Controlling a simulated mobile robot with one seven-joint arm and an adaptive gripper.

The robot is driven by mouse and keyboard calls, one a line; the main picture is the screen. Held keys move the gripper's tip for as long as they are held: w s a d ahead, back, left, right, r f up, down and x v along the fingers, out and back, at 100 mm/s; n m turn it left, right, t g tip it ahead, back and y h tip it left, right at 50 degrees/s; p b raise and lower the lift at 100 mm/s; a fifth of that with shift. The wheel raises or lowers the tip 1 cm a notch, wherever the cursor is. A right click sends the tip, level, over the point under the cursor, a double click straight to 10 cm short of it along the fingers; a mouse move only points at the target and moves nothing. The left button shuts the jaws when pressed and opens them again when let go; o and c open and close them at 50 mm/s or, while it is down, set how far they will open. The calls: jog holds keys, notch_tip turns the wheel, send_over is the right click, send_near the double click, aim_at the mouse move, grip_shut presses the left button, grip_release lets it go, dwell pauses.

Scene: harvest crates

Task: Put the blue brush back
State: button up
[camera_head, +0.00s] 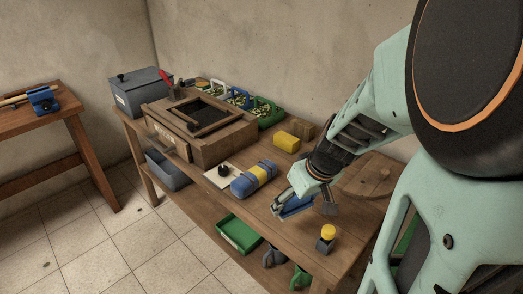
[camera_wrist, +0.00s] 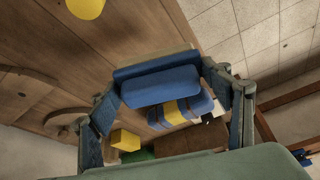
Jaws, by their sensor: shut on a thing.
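The blue brush (camera_head: 293,206) is between the fingers of my gripper (camera_head: 303,207), over the right part of the wooden workbench (camera_head: 262,215). My gripper (camera_wrist: 170,103) is shut on the brush (camera_wrist: 160,86) in the wrist view. There the brush shows as a blue block with a thin tan layer along its far side. My fingers hide part of it in the head view. I cannot tell whether it touches the bench top.
A blue roll with a yellow band (camera_head: 252,180) lies left of my gripper. A yellow-topped dark block (camera_head: 326,238) stands in front, a yellow block (camera_head: 286,142) behind, and a round wooden board (camera_head: 368,178) right. A wooden crate (camera_head: 207,150) and grey bin (camera_head: 142,93) stand further left.

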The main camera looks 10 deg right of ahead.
jog(key=s+d+r+n+y+p, duration=0.1)
jog(key=s+d+r+n+p, duration=0.2)
jog(key=s+d+r+p, duration=0.1)
jog(key=shift+s+d+r+n+p, duration=0.2)
jog(key=shift+d+r+n+p, duration=0.15)
jog(key=shift+r, duration=0.2)
jog(key=shift+w, duration=0.1)
jog(key=shift+g, duration=0.3)
jog(key=w+f, duration=0.2)
jog(key=w, duration=0.2)
jog(key=w+f+p, duration=0.1)
jog(key=w+f, duration=0.2)
jog(key=w, duration=0.1)
jog(key=w+a+f, duration=0.1)
jog(key=w+f, duration=0.1)
jog(key=w, duration=0.2)
jog(key=shift+f+p, duration=0.35)
jog(key=shift+p, duration=0.05)
jog(key=shift+w+f, duration=0.45)
jog(key=shift+f, duration=0.2)
jog(key=x, duration=0.3)
jog(key=shift+d+f, duration=0.25)
jog(key=shift+d, duration=0.05)
jog(key=shift+f, duration=0.2)
jog(key=shift+b, duration=0.3)
